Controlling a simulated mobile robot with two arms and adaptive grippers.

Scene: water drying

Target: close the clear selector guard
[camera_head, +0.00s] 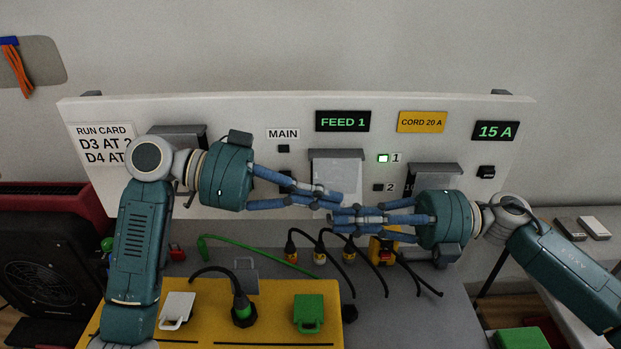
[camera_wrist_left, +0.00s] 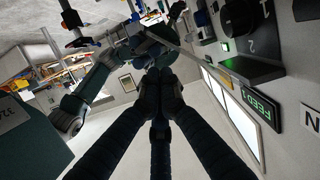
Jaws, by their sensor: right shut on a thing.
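The clear selector guard (camera_head: 337,171) hangs under a grey hinge cover in the middle of the panel, and my fingers cover its lower part. The grey hinge cover also shows in the left wrist view (camera_wrist_left: 250,68). My left gripper (camera_head: 336,201) lies in front of the guard's lower end; in the left wrist view its fingers (camera_wrist_left: 159,82) meet and hold nothing visible. My right gripper (camera_head: 342,216) reaches in from the right just below, its fingertips crossing close to the left ones. It is shut at the guard's lower edge; the exact contact is hidden.
A lit green indicator (camera_head: 382,158) marked 1 is right of the guard. Other covers sit at the panel's left (camera_head: 178,131) and right (camera_head: 435,168). Several black cords (camera_head: 350,262) stand below the grippers, beside a yellow box (camera_head: 270,305) with flap-covered sockets.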

